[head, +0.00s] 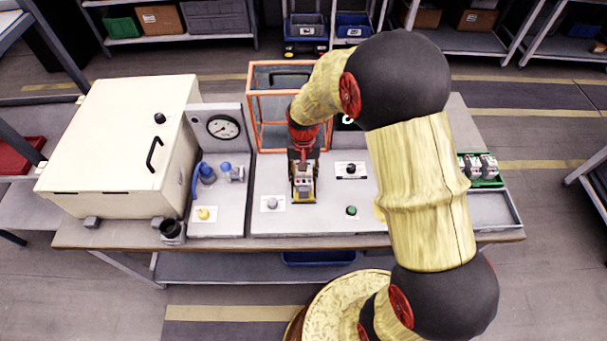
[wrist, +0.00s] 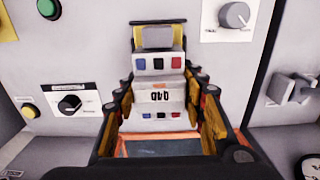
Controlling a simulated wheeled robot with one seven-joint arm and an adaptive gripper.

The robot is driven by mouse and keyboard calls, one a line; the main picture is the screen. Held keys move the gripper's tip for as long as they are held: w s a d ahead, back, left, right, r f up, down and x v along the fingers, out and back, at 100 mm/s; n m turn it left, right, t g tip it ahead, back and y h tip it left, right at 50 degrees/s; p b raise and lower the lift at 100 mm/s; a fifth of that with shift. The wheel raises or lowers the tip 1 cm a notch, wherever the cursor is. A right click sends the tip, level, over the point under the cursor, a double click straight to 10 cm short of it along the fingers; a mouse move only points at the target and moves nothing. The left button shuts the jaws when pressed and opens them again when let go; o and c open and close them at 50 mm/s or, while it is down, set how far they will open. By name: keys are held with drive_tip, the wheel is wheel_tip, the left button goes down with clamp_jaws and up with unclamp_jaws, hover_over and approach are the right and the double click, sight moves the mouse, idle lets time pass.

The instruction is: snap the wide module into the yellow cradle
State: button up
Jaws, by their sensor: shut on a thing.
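The wide module (wrist: 160,88) is a pale block with red and blue squares and dark marks on its face. In the wrist view it lies between the two fingers of my gripper (wrist: 161,106), which is shut on it. In the head view the module (head: 303,181) is below my gripper (head: 303,160), over the middle of the grey panel. The yellow cradle (head: 303,198) shows at the module's near end. Its yellow sides also show in the wrist view (wrist: 180,38). The module hides most of the cradle, and I cannot tell whether it is fully seated.
A grey knob (head: 272,203), a black knob (head: 351,168) and a green button (head: 351,210) surround the cradle. An orange-framed box (head: 262,100) stands behind. A cream cabinet (head: 120,140) and gauge panel (head: 222,127) are left. A green tray (head: 490,183) holds modules at right.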

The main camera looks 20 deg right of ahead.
drive_tip(key=shift+f, duration=0.2)
drive_tip(key=shift+c, duration=0.6)
drive_tip(key=o, duration=1.5)
wheel_tip(320, 180, up, 12)
drive_tip(key=shift+f, duration=0.1)
